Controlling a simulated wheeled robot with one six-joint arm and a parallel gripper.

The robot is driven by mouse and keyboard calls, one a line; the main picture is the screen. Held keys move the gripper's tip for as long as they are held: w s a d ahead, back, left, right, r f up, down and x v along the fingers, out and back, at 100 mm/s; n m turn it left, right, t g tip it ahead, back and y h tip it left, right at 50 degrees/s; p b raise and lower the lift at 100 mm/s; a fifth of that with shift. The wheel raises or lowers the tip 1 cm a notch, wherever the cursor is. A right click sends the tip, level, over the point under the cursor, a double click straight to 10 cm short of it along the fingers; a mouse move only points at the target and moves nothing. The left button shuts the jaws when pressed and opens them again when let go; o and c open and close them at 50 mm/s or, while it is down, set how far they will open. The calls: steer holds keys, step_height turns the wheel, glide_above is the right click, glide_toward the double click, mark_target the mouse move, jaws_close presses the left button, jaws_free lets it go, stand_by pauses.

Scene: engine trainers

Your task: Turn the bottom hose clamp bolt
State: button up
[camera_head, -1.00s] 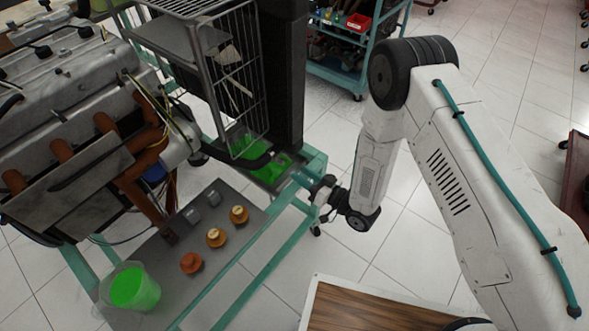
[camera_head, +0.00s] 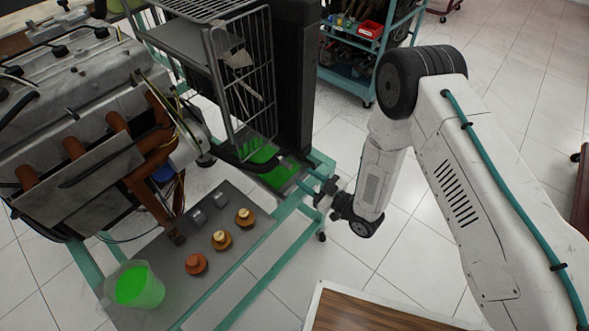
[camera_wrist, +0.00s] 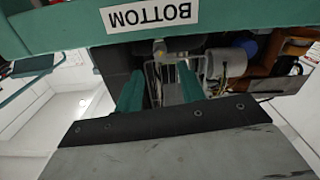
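My gripper (camera_head: 320,194) is beside the right corner of the teal stand, below the dark radiator housing (camera_head: 294,85). In the wrist view its two teal fingers (camera_wrist: 160,84) are apart. A small grey fitting (camera_wrist: 160,48) shows beyond and between the fingertips, but I cannot tell whether it is the clamp bolt. A white label reading BOTTOM (camera_wrist: 150,15), upside down, is on a teal bar (camera_wrist: 60,32) across the top of the wrist view. A black hose (camera_head: 243,165) runs low by the radiator in the head view. The bottom hose clamp bolt is not clearly visible there.
The engine (camera_head: 75,95) stands at left. A grey shelf (camera_head: 150,262) holds several knobs and a clear bucket of green liquid (camera_head: 138,287). A green-bottomed tray (camera_head: 280,178) is under the radiator. A wooden-topped surface (camera_head: 375,312) is in front.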

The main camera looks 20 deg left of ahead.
mark_target(291, 168)
steer(key=x, duration=0.6)
steer(key=shift+w+a, duration=0.1)
steer(key=shift+a, duration=0.15)
jaws_close()
